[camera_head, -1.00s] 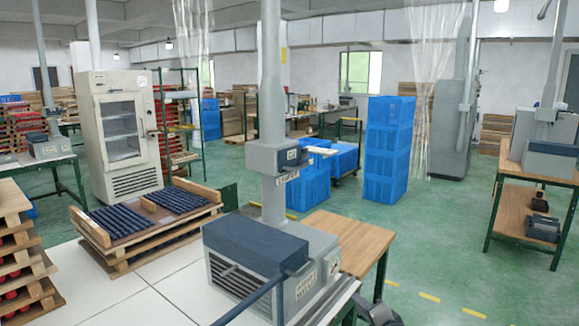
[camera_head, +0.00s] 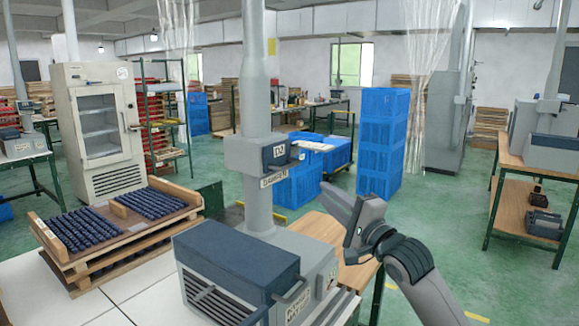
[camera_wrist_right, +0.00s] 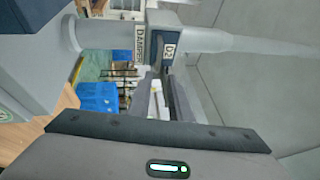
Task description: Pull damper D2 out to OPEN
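Damper D2 (camera_head: 277,154) is a dark blue-grey block with a white D2 label on the right side of the grey housing around the vertical pipe. A DAMPER plate (camera_head: 273,178) hangs just below it. In the right wrist view the D2 label (camera_wrist_right: 168,50) is ahead of the fingers, near the top middle. My right gripper (camera_head: 337,198) is to the right of and below the damper, apart from it. Its fingers (camera_wrist_right: 162,85) look parted with nothing gripped between them. How far the damper is pulled out is hard to tell. My left gripper is not in view.
A grey machine with a dark blue top (camera_head: 235,255) stands below the pipe. A wooden table (camera_head: 318,228) is beside it, under my right arm. A wooden tray of dark pieces (camera_head: 190,212) is on the left. Blue crates (camera_head: 383,145) stand behind on the green floor.

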